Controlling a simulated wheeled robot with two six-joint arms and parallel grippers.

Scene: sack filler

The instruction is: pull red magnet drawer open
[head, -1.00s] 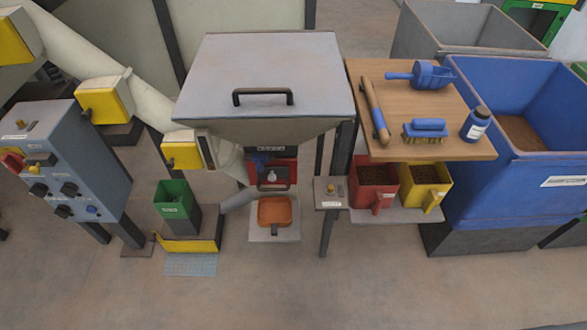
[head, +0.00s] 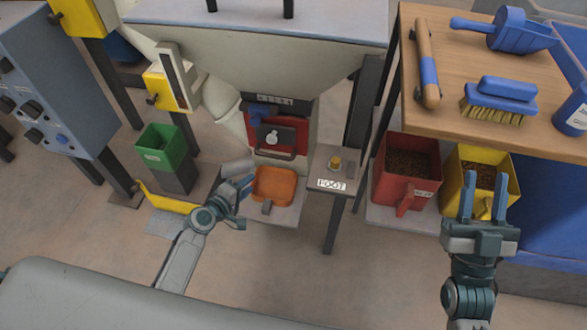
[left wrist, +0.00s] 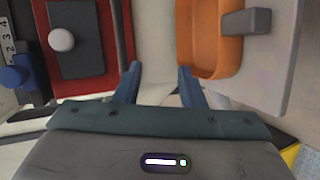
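The red magnet drawer (head: 304,137) is set in the machine below the hopper. Its dark front plate carries a pale round knob, and a dark bar handle (head: 275,154) runs along its lower edge. In the left wrist view its red face (left wrist: 42,62) and knob (left wrist: 62,40) are at upper left. My left gripper (head: 247,186) is below and left of the drawer, apart from it. Its fingers (left wrist: 158,78) are open with nothing between them. My right gripper (head: 483,190) is open and empty in front of the yellow bin.
An orange tray (head: 273,183) is just below the drawer. A small post labelled FOOT (head: 333,168) stands to its right. Red (head: 407,185) and yellow bins (head: 456,180) sit under the wooden table (head: 470,110). A green bin (head: 163,150) stands left.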

